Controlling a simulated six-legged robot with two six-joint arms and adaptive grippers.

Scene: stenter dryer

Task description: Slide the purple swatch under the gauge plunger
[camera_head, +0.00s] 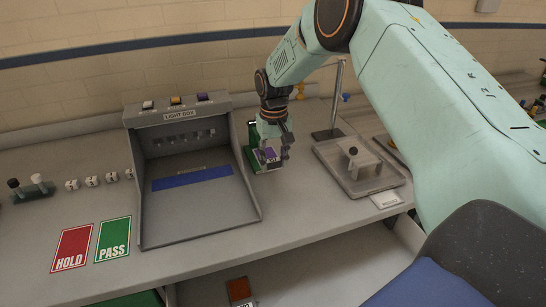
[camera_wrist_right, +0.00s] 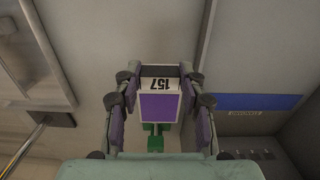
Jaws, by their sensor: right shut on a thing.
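My right gripper (camera_head: 275,150) is down at the bench just right of the light box. It is shut on the purple swatch, a small card (camera_head: 267,155) with a white border and the number 157. In the right wrist view the gripper (camera_wrist_right: 160,78) has a finger on each side of the swatch (camera_wrist_right: 159,106), which lies flat between them. The green gauge (camera_head: 252,136) stands just behind the gripper, partly hidden by it. Its green parts (camera_wrist_right: 155,143) also show beyond the swatch's purple end. The plunger cannot be made out. My left gripper is not in view.
The grey light box (camera_head: 190,215) with a blue strip (camera_head: 192,178) stands close on the left. A clear-sided tray (camera_head: 378,184) and a metal stand (camera_head: 338,95) are to the right. Red HOLD (camera_head: 72,248) and green PASS (camera_head: 113,238) cards lie at the left.

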